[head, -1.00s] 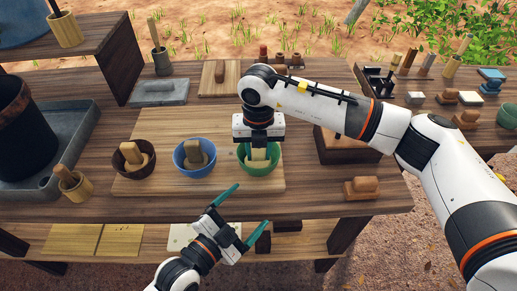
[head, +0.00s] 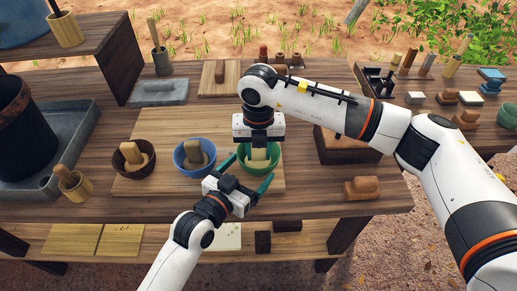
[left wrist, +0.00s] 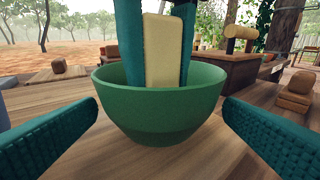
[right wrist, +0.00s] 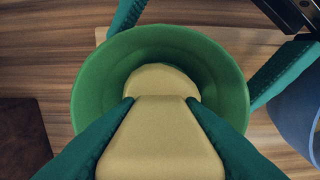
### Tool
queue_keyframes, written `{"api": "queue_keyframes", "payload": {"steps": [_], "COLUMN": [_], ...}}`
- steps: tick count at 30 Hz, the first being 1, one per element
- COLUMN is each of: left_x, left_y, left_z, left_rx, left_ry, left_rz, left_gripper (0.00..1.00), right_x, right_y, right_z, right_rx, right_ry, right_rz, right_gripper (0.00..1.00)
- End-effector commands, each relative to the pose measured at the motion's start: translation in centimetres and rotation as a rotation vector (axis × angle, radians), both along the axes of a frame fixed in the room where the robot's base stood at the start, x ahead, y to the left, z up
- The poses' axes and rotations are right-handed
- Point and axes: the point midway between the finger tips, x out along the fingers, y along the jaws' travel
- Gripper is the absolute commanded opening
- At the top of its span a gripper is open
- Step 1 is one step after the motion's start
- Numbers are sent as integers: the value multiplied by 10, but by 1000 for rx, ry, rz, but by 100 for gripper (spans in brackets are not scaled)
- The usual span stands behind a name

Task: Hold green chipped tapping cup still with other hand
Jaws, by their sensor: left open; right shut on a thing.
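The green cup (head: 273,166) stands upright on a pale board. It fills the middle of the left wrist view (left wrist: 160,118); I cannot make out a chip. My left gripper (head: 251,171) is open, its teal fingers on either side of the cup. In the left wrist view both fingers look apart from the wall; in the right wrist view one seems close to the rim. My right gripper (head: 259,148) comes from above and is shut on a pale wooden block (right wrist: 160,140), whose lower end is inside the cup. The cup's inner bottom is mostly hidden.
A blue bowl (head: 181,162) with a wooden piece stands close left of the green cup, and a brown bowl (head: 121,168) farther left. The board (head: 150,187) lies under them. A brown stamp-like block (head: 361,190) sits at right.

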Motion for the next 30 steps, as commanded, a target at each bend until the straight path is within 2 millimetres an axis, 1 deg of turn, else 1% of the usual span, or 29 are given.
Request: {"api": "queue_keyframes", "payload": {"steps": [1,3,9,15,23,26,27,28,30], "left_x": [7,15,31,38,38,38,38,38,38], "left_y": [-5,-11,-22,-27,-27,-27,-27,-27,-27], "left_z": [0,-2,-5,-7,-7,-7,-7,-7,-7], "left_rx": [-1,-1,0,1,1,1,1,1,1], "left_ry": [-2,-1,0,0,0,0,0,0,0], "left_rz": [-1,-1,-1,-1,-2,-2,-2,-2,-2], "left_gripper": [91,91,91,91,91,77,71,69,69], "right_x": [0,0,0,0,0,0,0,0,0], "right_y": [0,0,1,1,1,1,1,1,1], "right_z": [0,0,0,0,0,0,0,0,1], "right_rx": [0,1,1,2,2,2,2,2,2], "right_ry": [-1,0,0,0,0,0,-1,-1,-1], "right_rz": [0,0,1,2,2,2,2,1,1], "right_gripper": [12,12,12,12,12,12,12,12,12]}}
